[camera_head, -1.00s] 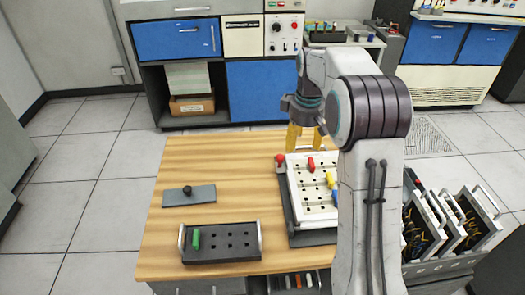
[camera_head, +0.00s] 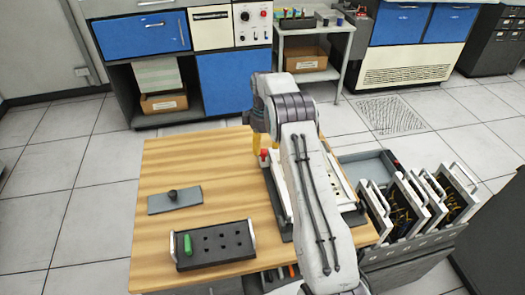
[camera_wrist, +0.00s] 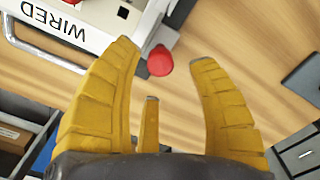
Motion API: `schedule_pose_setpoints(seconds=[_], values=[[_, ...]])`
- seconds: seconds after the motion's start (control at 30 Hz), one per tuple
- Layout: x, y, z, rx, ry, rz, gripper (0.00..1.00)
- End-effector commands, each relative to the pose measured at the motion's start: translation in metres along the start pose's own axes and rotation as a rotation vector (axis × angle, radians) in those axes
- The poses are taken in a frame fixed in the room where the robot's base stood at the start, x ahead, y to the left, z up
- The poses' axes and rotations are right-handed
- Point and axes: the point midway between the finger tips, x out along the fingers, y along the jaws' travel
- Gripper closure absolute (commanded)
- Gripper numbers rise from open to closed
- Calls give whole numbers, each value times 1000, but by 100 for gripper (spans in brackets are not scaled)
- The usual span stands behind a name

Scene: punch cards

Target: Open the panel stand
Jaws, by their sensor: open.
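The panel stand (camera_head: 284,233) is dark grey and sits on the right part of the wooden table. It bears a white panel (camera_head: 275,186), mostly hidden behind my arm in the head view. The panel's corner, with a "WIRED" label (camera_wrist: 60,20) and a metal handle, shows in the wrist view. A red knob (camera_head: 264,155) is at the stand's far left corner. In the wrist view the red knob (camera_wrist: 160,61) appears between the fingertips of my gripper (camera_wrist: 164,54). My gripper is open and empty; whether it touches the knob cannot be told.
A grey plate with a black knob (camera_head: 175,200) and a black tray (camera_head: 216,260) with a green peg (camera_head: 187,244) lie on the table's left side. A rack of wired panels (camera_head: 420,200) stands to the right. Bare wood (camera_head: 215,160) is clear left of the stand.

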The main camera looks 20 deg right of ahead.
Motion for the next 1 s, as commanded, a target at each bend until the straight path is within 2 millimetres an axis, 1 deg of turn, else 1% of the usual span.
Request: schedule_pose_setpoints(seconds=[0.1,0.3,0.43,0.7,0.73,1.0], values=[[14,-1,0,0,-2,-2,47],[29,-1,0,0,-1,-1,47],[33,0,0,0,0,0,47],[34,0,0,0,0,0,47],[34,0,0,0,0,0,45],[34,0,0,0,0,0,69]])
